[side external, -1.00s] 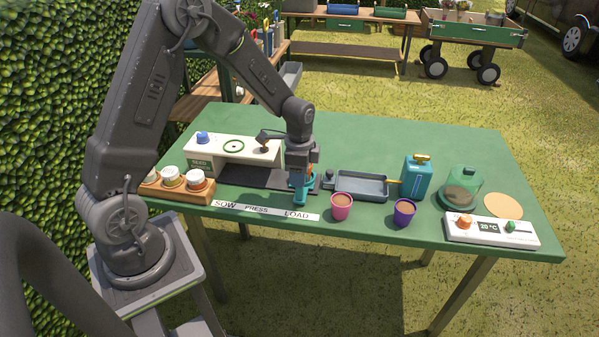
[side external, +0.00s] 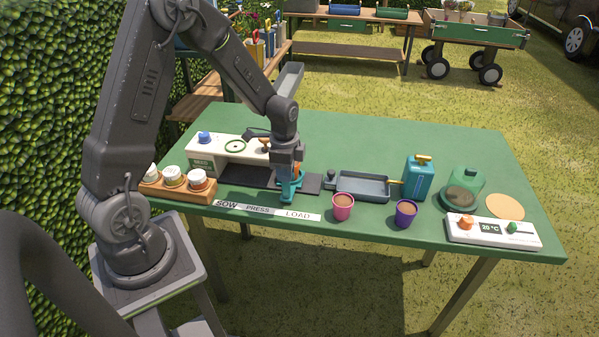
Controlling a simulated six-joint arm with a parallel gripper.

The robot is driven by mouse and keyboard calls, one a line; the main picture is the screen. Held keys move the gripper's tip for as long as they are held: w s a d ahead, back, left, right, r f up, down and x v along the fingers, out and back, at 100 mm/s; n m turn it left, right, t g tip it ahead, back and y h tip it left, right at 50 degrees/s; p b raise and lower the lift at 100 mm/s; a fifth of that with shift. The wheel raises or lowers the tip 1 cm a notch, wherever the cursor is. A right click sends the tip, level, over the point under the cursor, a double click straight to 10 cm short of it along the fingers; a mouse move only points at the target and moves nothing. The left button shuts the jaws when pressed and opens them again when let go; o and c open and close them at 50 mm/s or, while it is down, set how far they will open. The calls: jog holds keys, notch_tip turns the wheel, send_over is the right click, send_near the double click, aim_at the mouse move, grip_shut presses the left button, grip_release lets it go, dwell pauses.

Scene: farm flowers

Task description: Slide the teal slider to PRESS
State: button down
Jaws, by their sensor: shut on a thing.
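The teal slider (side external: 289,196) stands on the dark track (side external: 310,184) in front of the cream seeder unit (side external: 242,158). My gripper (side external: 291,181) reaches down and is shut on the slider; the fingers hide part of it. The white label strip (side external: 272,211) at the front edge reads SOW, PRESS and LOAD from left to right. The slider is behind the strip, between PRESS and LOAD and closer to LOAD.
A wooden rack of jars (side external: 175,192) stands left of the track. To the right are a blue-grey tray (side external: 362,198), a pink pot (side external: 343,208), a purple pot (side external: 405,214), a teal canister (side external: 418,178), a green dome (side external: 465,187) and a white control panel (side external: 493,232).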

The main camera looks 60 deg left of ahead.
jog(key=s+a, duration=0.5)
jog(key=c, duration=1.1)
grip_release()
jog(key=shift+o, duration=0.2)
notch_tip(320, 180, up, 14)
jog(key=s+d+r+n+t, duration=0.2)
jog(key=s+d+r+n, duration=0.2)
jog(key=d, duration=0.5)
jog(key=s+d+r+n+t, duration=0.3)
jog(key=s+d+r+n, duration=0.2)
jog(key=s+d, duration=0.3)
jog(key=shift+d+t, duration=0.3)
jog(key=shift+d, duration=0.35)
